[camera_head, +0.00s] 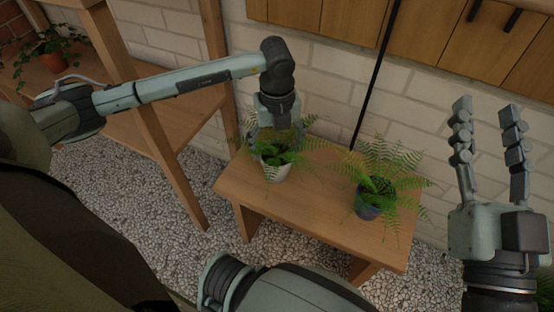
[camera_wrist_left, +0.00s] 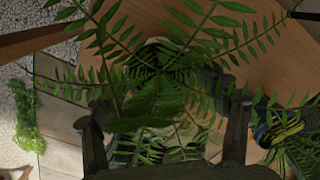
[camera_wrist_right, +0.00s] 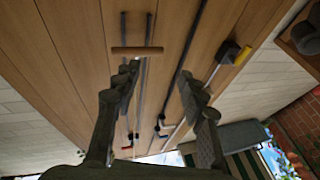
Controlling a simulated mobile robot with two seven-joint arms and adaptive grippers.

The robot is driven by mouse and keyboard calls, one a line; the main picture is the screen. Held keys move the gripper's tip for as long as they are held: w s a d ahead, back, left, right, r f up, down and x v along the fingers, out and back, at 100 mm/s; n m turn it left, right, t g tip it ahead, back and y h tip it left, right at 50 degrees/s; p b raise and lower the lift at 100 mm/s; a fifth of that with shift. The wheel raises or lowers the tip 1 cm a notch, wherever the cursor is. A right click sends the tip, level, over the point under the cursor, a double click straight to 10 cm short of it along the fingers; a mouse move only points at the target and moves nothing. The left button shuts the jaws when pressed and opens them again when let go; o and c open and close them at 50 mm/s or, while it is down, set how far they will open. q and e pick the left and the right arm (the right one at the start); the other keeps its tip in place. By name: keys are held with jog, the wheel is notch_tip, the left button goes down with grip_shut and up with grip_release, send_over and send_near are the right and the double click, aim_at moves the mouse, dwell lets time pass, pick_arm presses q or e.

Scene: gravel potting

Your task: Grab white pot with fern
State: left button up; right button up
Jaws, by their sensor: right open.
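The white pot with fern (camera_head: 278,173) stands upright on the wooden bench, left of its middle. My left gripper (camera_head: 276,143) reaches down over it from above, with fingers spread among the fronds. In the left wrist view the fern (camera_wrist_left: 155,85) fills the space between and beyond the parted fingers (camera_wrist_left: 163,125). Fronds hide most of the pot and the fingertips there, so contact with the pot cannot be seen. My right gripper (camera_head: 490,135) is raised at the right, open and empty, its fingers pointing up; they also show in the right wrist view (camera_wrist_right: 155,90).
A dark pot with fern (camera_head: 368,207) stands on the right of the bench (camera_head: 310,215). Gravel (camera_head: 130,190) covers the floor. A wooden shelf (camera_head: 185,120) stands at left with a terracotta pot (camera_head: 54,62). A brick wall with wooden panels (camera_head: 350,20) is behind.

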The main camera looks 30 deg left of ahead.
pick_arm(q)
jog(key=c, duration=1.2)
jog(key=shift+c, duration=0.3)
jog(key=shift+r, duration=0.15)
